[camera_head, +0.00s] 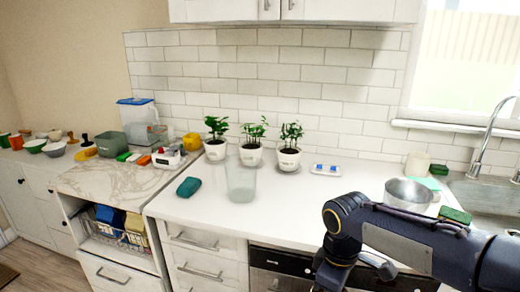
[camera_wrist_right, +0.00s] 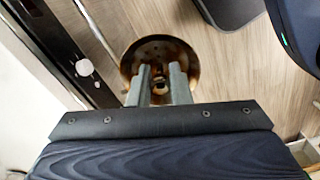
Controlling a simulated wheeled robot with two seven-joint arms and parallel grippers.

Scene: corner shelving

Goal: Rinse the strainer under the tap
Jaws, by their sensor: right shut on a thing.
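In the right wrist view my right gripper (camera_wrist_right: 160,78) is shut on a round, brownish metal strainer (camera_wrist_right: 187,57) with small dark holes. The strainer hangs over the wooden floor, beside a dark cabinet or appliance front. In the head view my right arm (camera_head: 400,235) comes in from the right across the counter's front edge, and the strainer is out of sight below the frame. The silver tap (camera_head: 487,135) arches over the metal sink (camera_head: 465,187) at the far right, well away from the gripper. My left gripper is not in view.
A metal bowl (camera_head: 408,194) and a green-topped sponge (camera_head: 455,215) sit near the sink. A clear container (camera_head: 241,180), a teal item (camera_head: 189,187) and three potted plants (camera_head: 289,158) stand farther left. The counter's middle (camera_head: 310,205) is clear.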

